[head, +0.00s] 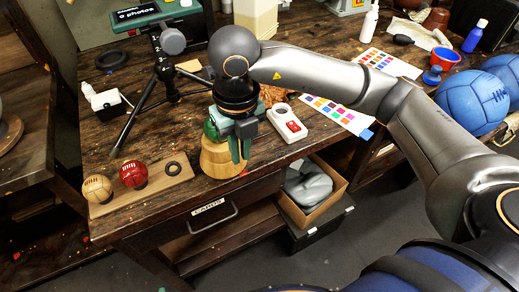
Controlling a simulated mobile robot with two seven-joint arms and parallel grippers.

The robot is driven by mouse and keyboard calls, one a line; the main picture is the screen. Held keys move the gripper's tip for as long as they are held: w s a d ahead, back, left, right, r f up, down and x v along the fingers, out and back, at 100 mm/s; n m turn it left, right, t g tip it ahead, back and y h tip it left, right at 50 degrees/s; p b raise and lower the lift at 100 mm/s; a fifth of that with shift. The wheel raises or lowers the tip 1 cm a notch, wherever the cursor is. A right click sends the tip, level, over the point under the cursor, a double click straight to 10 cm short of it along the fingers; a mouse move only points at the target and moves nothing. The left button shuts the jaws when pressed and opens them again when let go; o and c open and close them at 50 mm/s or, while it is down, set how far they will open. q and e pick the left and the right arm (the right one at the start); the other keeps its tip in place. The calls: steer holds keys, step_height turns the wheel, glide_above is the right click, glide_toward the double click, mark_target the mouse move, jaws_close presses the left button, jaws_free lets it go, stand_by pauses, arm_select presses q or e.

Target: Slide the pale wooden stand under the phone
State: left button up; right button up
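A pale wooden stand (218,162), rounded and wider at its base, is upright near the front edge of the dark workbench. A green rounded thing (210,131) shows at its top, partly hidden by my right gripper. My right gripper (240,150) points down at the stand's upper right side, its fingers overlapping the stand in the picture. I cannot tell whether they touch or grip it. A black tripod (160,72) is spread on the bench behind and left of the stand. I cannot make out a phone clearly on it. My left gripper is not in view.
A wooden board (152,198) with a tan ball (97,188), a red ball (133,174) and a dark ring (174,169) lies to the left. A white device (287,124) and a colour chart (337,113) lie to the right. Blue balls (472,101) are at the far right.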

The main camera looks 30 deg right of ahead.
steer(key=shift+s+f, duration=0.2)
steer(key=shift+f, duration=0.05)
jaws_close()
glide_toward(238, 173)
steer(key=s+f, duration=0.5)
steer(key=f, duration=0.1)
steer(key=w, duration=0.1)
steer(key=w+a+p, duration=0.1)
steer(key=w, duration=0.1)
steer(key=shift+f, duration=0.15)
steer(key=shift+w+p, duration=0.35)
steer(key=shift+w, duration=0.35)
